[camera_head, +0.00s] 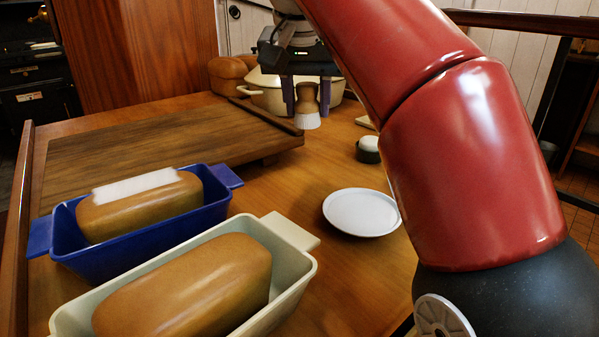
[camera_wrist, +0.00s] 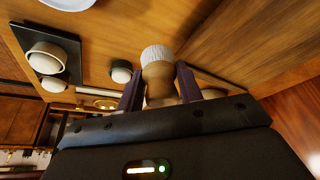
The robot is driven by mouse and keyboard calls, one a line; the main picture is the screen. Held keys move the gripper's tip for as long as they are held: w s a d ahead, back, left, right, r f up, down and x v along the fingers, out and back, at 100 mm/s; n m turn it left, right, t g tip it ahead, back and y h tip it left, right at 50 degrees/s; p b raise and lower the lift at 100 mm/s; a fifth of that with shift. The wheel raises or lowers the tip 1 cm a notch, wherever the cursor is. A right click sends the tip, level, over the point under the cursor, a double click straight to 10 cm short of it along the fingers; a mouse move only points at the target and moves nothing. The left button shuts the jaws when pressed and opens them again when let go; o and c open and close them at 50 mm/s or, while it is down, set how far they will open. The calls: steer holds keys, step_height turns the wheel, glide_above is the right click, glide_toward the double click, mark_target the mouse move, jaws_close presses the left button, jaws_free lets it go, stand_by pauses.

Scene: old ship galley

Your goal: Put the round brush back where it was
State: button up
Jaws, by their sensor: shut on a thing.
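The round brush (camera_head: 306,97) has a short wooden handle and pale bristles pointing down. My gripper (camera_head: 307,108) is shut on its handle, with a dark finger on each side. It holds the brush upright above the table, near the right end of the wooden board in the picture. In the wrist view the brush (camera_wrist: 157,72) sits between the fingers, bristles away from the palm. Part of its handle is hidden by the gripper. Where the brush stood before cannot be told from these frames.
A blue pan (camera_head: 215,215) holds a loaf with a white strip on top; a cream pan (camera_head: 300,275) holds another loaf. The board (camera_head: 130,140), a white plate (camera_head: 362,212), a small dark dish (camera_head: 366,155) and a lidded pot (camera_head: 262,95) stand around. Table between plate and board is clear.

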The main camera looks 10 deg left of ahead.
mark_target(307, 127)
steer(key=shift+s, duration=0.1)
step_height(307, 127, down, 5)
steer(key=b, duration=0.3)
steer(key=shift+f+b, duration=0.6)
steer(key=shift+f, duration=1.7)
steer(key=shift+f, duration=0.15)
steer(key=o, duration=0.9)
steer(key=shift+c, duration=0.2)
